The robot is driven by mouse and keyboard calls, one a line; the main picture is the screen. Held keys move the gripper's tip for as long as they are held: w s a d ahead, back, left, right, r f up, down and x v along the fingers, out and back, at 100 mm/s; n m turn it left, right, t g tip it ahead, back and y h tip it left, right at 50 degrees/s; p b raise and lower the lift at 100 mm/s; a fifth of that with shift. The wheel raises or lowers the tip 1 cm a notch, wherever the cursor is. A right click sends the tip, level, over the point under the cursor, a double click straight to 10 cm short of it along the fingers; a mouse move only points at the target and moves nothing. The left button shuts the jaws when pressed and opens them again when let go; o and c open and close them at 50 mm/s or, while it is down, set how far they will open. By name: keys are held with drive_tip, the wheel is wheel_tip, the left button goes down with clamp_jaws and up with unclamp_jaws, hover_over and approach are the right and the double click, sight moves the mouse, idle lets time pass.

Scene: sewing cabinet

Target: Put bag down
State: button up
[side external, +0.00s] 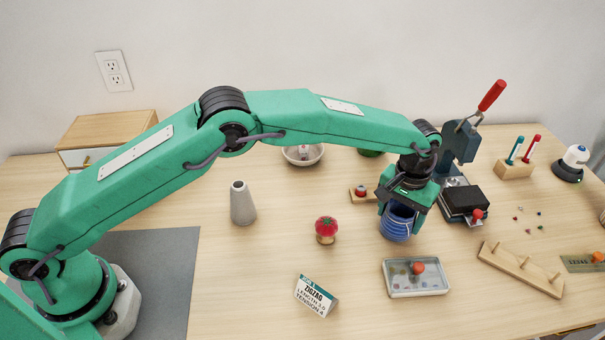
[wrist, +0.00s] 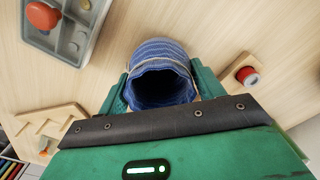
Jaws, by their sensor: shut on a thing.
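The bag (side external: 396,226) is a small blue pouch with pale stripes and an open, dark mouth. In the side view it hangs upright below my gripper (side external: 398,205), close over the table; I cannot tell if its bottom touches. In the wrist view the bag (wrist: 160,62) shows its open mouth toward the camera, with a pale cord around it. My gripper (wrist: 160,92) is shut on the bag, with a green jaw on either side of it.
A clear-lidded tray (side external: 415,290) with an orange knob lies just in front of the bag. A red pincushion (side external: 326,230) stands to the left. A black block (side external: 465,201) and a red-handled press (side external: 462,140) stand to the right. A pegged wooden rail (side external: 520,270) lies front right.

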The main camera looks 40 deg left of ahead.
drive_tip(key=shift+f, duration=0.15)
drive_tip(key=o, duration=1)
drive_tip(key=shift+c, duration=0.2)
wheel_tip(320, 180, up, 12)
drive_tip(key=shift+r, duration=0.2)
idle(0.5)
